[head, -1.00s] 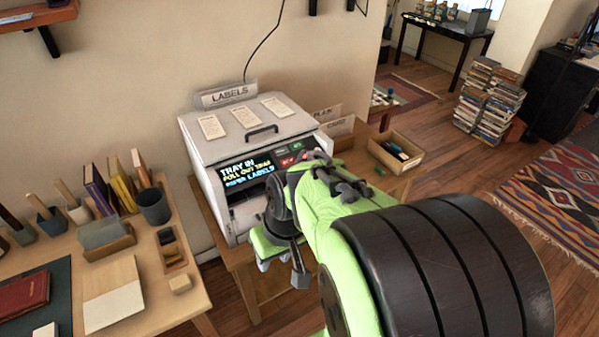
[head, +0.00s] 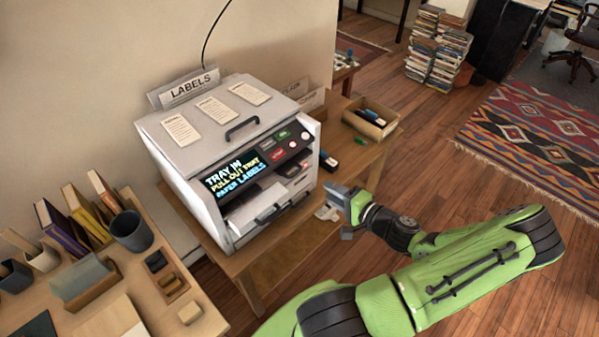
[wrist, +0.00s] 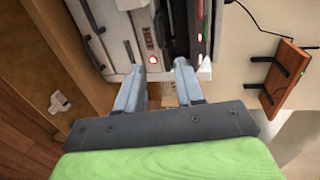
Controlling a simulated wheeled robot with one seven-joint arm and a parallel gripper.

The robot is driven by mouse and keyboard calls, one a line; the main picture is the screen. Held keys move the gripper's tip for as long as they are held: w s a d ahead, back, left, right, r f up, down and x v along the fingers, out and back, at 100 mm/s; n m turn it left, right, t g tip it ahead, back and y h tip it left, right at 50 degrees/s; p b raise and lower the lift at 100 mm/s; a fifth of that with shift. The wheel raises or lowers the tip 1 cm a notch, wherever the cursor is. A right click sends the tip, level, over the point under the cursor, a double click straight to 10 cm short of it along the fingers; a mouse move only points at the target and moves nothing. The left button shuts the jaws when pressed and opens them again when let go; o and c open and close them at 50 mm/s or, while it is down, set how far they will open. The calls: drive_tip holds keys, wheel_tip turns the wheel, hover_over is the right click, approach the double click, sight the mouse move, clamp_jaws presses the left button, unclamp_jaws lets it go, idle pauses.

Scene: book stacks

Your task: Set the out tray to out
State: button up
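The label printer (head: 225,160) is a white box on a small wooden table. Its dark screen (head: 240,173) reads "TRAY IN", "PULL OUT TRAY" and "PAPER LABELS". The out tray (head: 268,208) is a pale tray with a handle low in the printer's front opening. My gripper (head: 332,203) is to the right of the printer's front, apart from the tray. In the wrist view my gripper (wrist: 157,75) has its two fingers spread apart with nothing between them, and the printer front (wrist: 140,35) lies beyond, seen sideways.
A wooden box (head: 370,122) with dark items stands on the table's back right. A desk (head: 150,290) with books and a dark cup (head: 132,231) is at the left. A wall shelf (wrist: 290,78) shows in the wrist view.

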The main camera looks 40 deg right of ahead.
drive_tip(key=x, duration=1.3)
drive_tip(key=shift+a, duration=0.15)
drive_tip(key=shift+f, duration=0.15)
clamp_jaws()
